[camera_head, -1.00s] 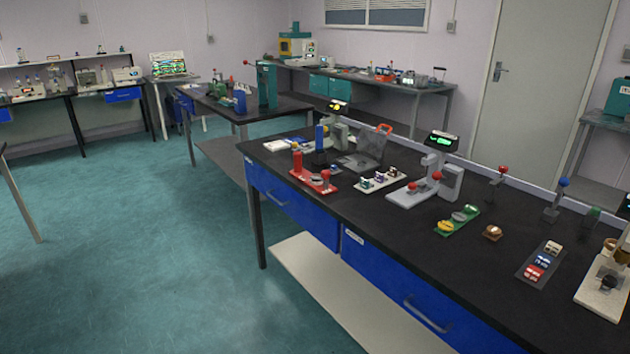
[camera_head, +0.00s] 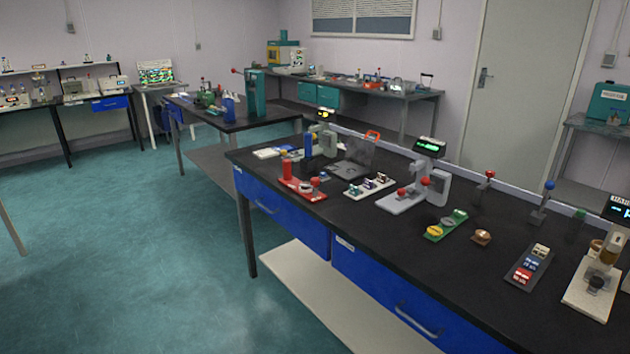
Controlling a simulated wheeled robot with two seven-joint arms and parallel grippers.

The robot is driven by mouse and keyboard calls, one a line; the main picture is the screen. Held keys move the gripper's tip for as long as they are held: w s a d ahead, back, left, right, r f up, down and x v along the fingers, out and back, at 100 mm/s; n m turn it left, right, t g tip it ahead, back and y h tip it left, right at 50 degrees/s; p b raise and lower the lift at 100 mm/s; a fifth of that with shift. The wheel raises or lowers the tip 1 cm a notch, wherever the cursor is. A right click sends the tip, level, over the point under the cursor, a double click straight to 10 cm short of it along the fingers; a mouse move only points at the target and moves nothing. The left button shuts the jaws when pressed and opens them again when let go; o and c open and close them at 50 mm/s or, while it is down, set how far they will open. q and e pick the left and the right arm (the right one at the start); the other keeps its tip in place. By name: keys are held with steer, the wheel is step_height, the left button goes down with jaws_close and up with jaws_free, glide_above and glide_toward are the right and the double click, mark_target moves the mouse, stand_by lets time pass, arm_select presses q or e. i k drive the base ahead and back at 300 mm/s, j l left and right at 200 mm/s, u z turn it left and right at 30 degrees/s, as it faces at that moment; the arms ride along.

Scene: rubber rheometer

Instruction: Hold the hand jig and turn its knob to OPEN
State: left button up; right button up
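Neither of my grippers is in view. I cannot tell for sure which small device on the long black bench (camera_head: 330,223) is the hand jig. A red-based fixture (camera_head: 310,194) with an upright red post stands near the bench's front edge. A green-based plate (camera_head: 445,228) with a yellow disc (camera_head: 433,232) and a grey disc lies farther right. A small brown round piece (camera_head: 481,237) sits beside it. Any OPEN marking is too small to read.
A grey instrument (camera_head: 410,190) with a lit display and a white rack (camera_head: 369,186) stand on the bench. A dark tray (camera_head: 528,264) and a cream-based instrument (camera_head: 592,290) are at right. Blue drawers (camera_head: 390,300) front the bench. Teal floor (camera_head: 130,240) is clear at left.

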mark_target(314, 181)
steer(key=i+j+z, duration=0.1)
steer(key=z, duration=0.35)
steer(key=i+j+z, duration=0.1)
steer(key=z, duration=0.4)
steer(key=i+j+z, duration=0.25)
steer(key=j, duration=0.4)
steer(key=j+z, duration=0.3)
steer(key=j, duration=0.3)
steer(key=i+j+z, duration=0.1)
steer(key=j+z, duration=0.15)
steer(key=j, duration=0.45)
